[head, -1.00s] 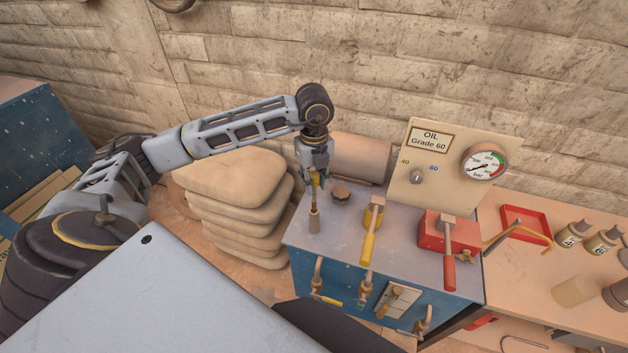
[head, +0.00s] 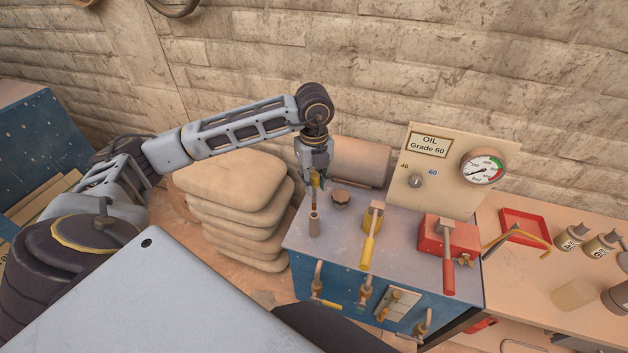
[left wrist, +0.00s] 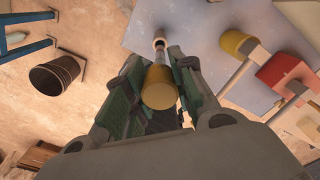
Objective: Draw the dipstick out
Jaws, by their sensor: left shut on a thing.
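My left gripper (head: 314,184) is above the left end of the blue machine's grey top, pointing down. It is shut on the dipstick's yellow handle, which shows between the green-padded fingers (left wrist: 155,100) in the left wrist view. There the handle (left wrist: 160,88) narrows towards the tube mouth beyond it. The short brown dipstick tube (head: 314,224) stands upright on the top, directly below the gripper. I cannot tell how much of the dipstick is inside the tube. My right gripper is not in view.
Stacked sacks (head: 240,215) stand left of the machine.

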